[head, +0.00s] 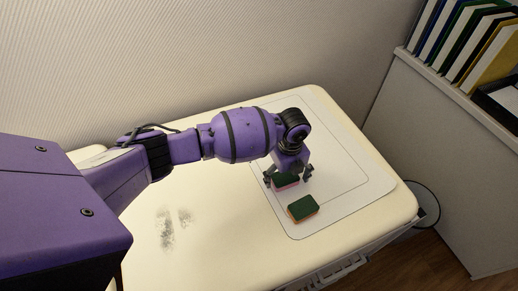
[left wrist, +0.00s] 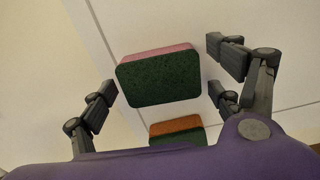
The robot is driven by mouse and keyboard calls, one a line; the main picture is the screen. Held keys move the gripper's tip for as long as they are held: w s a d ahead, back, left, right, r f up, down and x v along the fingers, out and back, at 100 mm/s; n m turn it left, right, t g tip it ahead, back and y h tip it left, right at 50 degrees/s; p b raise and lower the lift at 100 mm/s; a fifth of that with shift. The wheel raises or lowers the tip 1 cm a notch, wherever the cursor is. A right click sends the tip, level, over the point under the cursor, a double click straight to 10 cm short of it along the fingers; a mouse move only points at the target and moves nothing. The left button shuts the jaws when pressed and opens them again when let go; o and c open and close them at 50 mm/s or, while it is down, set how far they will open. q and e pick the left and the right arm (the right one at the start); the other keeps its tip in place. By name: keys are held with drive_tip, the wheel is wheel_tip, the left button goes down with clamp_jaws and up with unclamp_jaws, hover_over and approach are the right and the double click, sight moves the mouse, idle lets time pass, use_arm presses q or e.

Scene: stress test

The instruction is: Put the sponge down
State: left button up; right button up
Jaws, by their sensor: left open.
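A pink sponge with a dark green scouring face (head: 286,181) is on the white mat (head: 345,165), between the fingers of my left gripper (head: 289,177). In the left wrist view this sponge (left wrist: 160,82) shows its green face, with a pink edge at the far side. The fingers of my left gripper (left wrist: 163,88) stand open on both sides of it, with a gap at the right. An orange sponge with a dark green face (head: 303,207) lies on the mat just in front; it also shows in the left wrist view (left wrist: 178,132), partly hidden by my gripper body. My right gripper is in neither view.
The cream tabletop (head: 215,225) has dark smudges (head: 168,228) left of the mat. The mat's right side is clear. A low cabinet (head: 440,150) with binders (head: 465,40) on top stands at the right, beyond a round bin (head: 424,205).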

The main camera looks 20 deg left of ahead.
sight(286, 177)
use_arm(q)
wheel_tip(286, 177, up, 12)
drive_tip(key=shift+r+p, duration=0.15)
drive_tip(key=shift+p, duration=0.3)
idle(0.4)
